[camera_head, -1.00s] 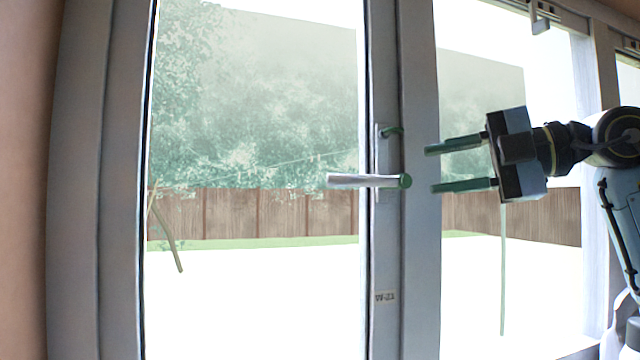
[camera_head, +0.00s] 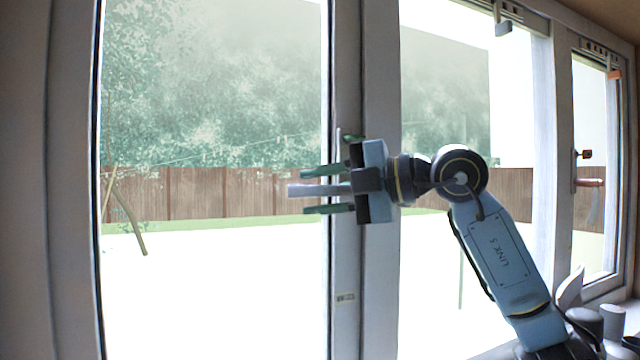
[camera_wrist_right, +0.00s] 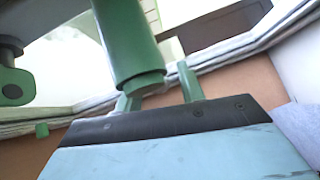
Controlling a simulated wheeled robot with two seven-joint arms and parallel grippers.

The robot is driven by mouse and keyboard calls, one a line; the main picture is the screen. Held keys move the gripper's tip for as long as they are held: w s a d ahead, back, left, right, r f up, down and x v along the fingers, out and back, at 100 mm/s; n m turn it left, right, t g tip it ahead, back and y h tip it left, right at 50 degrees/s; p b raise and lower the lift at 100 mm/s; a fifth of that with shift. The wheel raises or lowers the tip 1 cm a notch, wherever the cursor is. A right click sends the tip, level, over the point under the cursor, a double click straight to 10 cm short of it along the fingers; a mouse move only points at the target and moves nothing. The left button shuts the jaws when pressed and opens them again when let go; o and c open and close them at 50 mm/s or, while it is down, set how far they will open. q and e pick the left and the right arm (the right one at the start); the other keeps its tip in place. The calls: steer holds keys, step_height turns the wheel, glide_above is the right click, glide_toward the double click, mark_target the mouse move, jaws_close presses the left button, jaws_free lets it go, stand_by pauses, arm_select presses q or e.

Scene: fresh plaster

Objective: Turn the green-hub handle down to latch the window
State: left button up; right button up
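The window handle's grey bar (camera_head: 304,190) lies horizontal on the window frame and points left. Its hub end is hidden behind my right gripper in the head view. My right gripper (camera_head: 328,190) is open, with one finger above the bar and one below, and gaps show between them and the bar. In the right wrist view a thick green cylinder (camera_wrist_right: 128,45), apparently part of the handle, stands close in front of the palm, near the green fingers (camera_wrist_right: 160,90). I cannot tell whether anything touches. My left gripper is not in view.
A green hook-shaped piece (camera_head: 353,139) sits just above my gripper on the frame. A small label (camera_head: 346,298) is lower down. Another window with a reddish handle (camera_head: 590,183) is at the right. Pots (camera_head: 612,321) stand on the sill at lower right.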

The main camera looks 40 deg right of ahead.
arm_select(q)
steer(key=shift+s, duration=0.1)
arm_select(e)
steer(key=shift+c, duration=0.3)
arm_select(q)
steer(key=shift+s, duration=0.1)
arm_select(e)
jaws_close()
